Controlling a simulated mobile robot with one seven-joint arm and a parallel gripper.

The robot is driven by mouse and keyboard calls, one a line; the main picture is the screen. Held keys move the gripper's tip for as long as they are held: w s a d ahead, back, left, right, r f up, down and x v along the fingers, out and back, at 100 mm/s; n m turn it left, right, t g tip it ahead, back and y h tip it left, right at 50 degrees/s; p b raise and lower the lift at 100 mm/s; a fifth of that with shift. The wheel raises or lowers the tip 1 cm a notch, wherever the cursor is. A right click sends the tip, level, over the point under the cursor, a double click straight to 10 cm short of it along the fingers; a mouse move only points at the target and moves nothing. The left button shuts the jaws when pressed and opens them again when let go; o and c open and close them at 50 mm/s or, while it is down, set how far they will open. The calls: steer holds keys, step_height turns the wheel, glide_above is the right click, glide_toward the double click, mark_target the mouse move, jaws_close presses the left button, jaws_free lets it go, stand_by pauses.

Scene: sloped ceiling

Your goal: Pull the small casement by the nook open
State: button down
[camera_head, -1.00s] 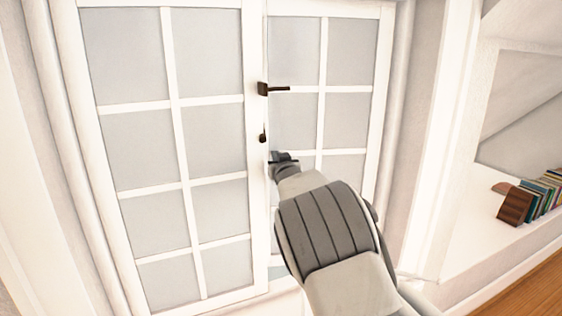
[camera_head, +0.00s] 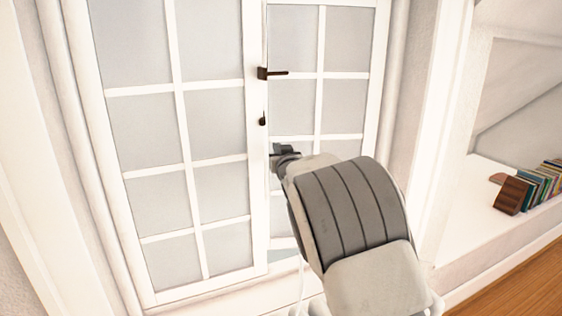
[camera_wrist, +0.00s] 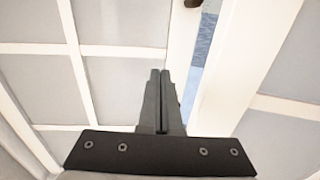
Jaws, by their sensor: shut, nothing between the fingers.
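The small casement has a white left leaf (camera_head: 257,195) and a white right leaf (camera_head: 322,92), both with greyish panes. A dark lever handle (camera_head: 272,73) and a small dark fitting (camera_head: 262,121) sit at the meeting edge. My gripper (camera_head: 285,152) is below them at that edge, its fingers closed together and empty. In the wrist view the shut fingers (camera_wrist: 161,74) lie in front of the left leaf's edge. A narrow gap with blue outside (camera_wrist: 197,65) shows just right of them, so the leaves stand slightly apart. Whether the fingers touch the leaf I cannot tell.
A white nook ledge (camera_head: 470,205) with several books (camera_head: 543,180) and a brown bookend (camera_head: 512,195) is at the right. Wooden floor (camera_head: 525,280) shows at lower right. White frame posts flank the window. My arm covers the right leaf's lower part.

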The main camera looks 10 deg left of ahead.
steer(key=s+d+r+m+g+h, duration=0.1)
steer(key=s+d+m+g+h, duration=0.15)
steer(key=s+d, duration=0.8)
steer(key=s+d+r+m+g+h, duration=0.1)
steer(key=s+d+g+h, duration=0.15)
steer(key=s+d, duration=0.8)
steer(key=s+d+f+m+g+h, duration=0.15)
steer(key=s+d, duration=0.25)
steer(key=s, duration=0.4)
steer(key=s+d+f+n+g, duration=0.1)
steer(key=s+d+f+g, duration=0.2)
steer(key=s, duration=0.6)
steer(key=s+d+f+m+g+h, duration=0.1)
steer(key=s+d+f, duration=0.2)
steer(key=s+d, duration=0.4)
step_height(320, 180, up, 16)
steer(key=s+a+p, duration=0.1)
steer(key=s+p, duration=0.1)
steer(key=p, duration=1.4)
steer(key=shift+s+f, duration=0.15)
steer(key=shift+f, duration=0.05)
